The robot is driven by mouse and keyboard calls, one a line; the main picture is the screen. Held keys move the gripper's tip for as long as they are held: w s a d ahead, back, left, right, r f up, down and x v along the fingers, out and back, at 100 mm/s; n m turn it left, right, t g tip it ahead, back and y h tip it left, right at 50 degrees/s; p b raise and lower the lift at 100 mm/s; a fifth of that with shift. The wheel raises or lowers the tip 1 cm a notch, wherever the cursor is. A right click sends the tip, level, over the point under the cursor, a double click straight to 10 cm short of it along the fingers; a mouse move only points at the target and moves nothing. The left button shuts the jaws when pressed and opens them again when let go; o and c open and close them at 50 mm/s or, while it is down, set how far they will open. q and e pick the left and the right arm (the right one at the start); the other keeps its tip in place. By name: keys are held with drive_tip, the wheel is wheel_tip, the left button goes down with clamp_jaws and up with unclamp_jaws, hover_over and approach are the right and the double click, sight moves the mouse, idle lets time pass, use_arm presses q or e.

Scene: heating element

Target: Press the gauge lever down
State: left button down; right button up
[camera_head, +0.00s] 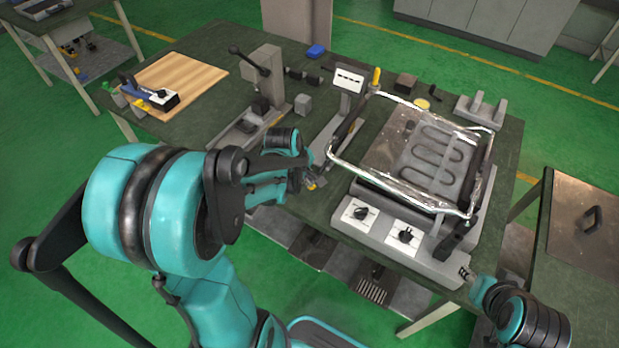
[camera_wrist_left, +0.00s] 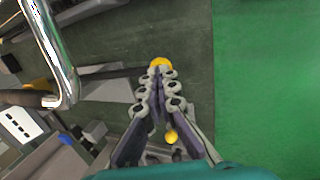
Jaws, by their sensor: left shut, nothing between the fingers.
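The gauge (camera_head: 348,80) is an upright grey post with a white marked panel, left of the heating unit. In the left wrist view the white panel (camera_wrist_left: 15,125) is at the left and the dark bar (camera_wrist_left: 90,82) reaches toward the fingertips. My left gripper (camera_head: 315,184) is shut and empty over the table's front part. In the left wrist view its fingertips (camera_wrist_left: 160,76) lie beside a yellow spot (camera_wrist_left: 161,63); contact cannot be told. My right gripper (camera_head: 466,272) is small and partly hidden at the lower right.
The heating unit (camera_head: 365,213) with a chrome frame (camera_head: 390,187) stands just right of my left gripper. A lever press (camera_head: 265,72) and a wooden board (camera_head: 190,80) are to the left. A grey bracket (camera_head: 481,112) is at the back right. Green floor lies beyond the table edges.

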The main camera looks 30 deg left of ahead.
sight(309, 188)
use_arm(q)
wheel_tip(309, 188, down, 4)
drive_tip(key=t+b, duration=0.1)
drive_tip(key=b, duration=0.1)
drive_tip(key=shift+r+b, duration=0.1)
drive_tip(key=shift+b, duration=0.2)
drive_tip(key=shift+w+f+b, duration=0.2)
drive_tip(key=shift+f+b, duration=0.6)
drive_tip(key=shift+f, duration=0.25)
drive_tip(key=shift+s, duration=0.1)
drive_tip(key=shift+d+f, duration=0.1)
